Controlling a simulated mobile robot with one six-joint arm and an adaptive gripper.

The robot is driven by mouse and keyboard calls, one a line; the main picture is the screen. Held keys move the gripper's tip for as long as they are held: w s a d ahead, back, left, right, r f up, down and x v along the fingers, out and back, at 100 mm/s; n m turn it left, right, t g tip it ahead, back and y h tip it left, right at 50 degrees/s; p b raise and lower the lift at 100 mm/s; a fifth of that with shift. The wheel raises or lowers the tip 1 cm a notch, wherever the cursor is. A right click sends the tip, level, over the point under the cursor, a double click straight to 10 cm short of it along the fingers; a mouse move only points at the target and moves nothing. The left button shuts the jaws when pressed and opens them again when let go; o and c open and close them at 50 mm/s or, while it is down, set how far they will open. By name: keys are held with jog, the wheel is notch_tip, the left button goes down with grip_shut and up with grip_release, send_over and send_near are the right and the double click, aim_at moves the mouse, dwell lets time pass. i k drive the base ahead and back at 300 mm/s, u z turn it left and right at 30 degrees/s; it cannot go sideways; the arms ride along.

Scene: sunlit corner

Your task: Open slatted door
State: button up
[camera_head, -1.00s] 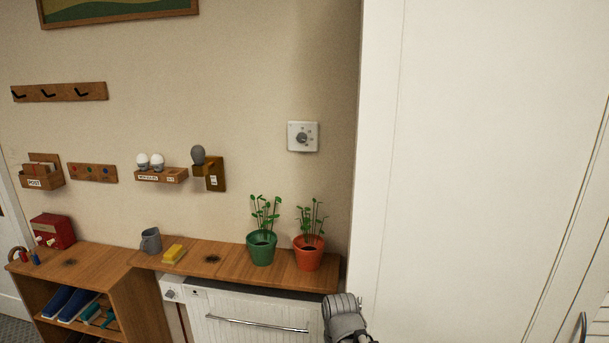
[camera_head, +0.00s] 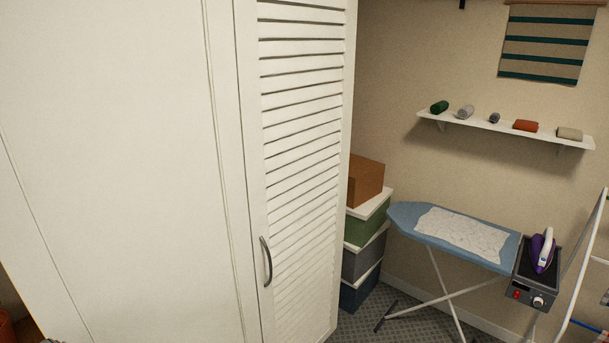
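The slatted door (camera_head: 302,138) is white, with horizontal slats, and fills the tall middle part of the view. It appears shut in its white frame. A dark curved bar handle (camera_head: 266,262) is fixed upright at the lower left of the door. My gripper's fingers are not in view. Only a small grey sliver, which may be part of my arm, shows at the bottom left edge, well away from the handle.
A plain white panel (camera_head: 120,150) stands left of the door. To the right are stacked boxes (camera_head: 362,262), a blue ironing board (camera_head: 410,218) with a purple iron (camera_head: 543,252), and a wall shelf (camera_head: 480,124). Some patterned floor shows near the boxes.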

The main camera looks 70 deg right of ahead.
aim_at(295, 59)
jog(key=z, duration=2.2)
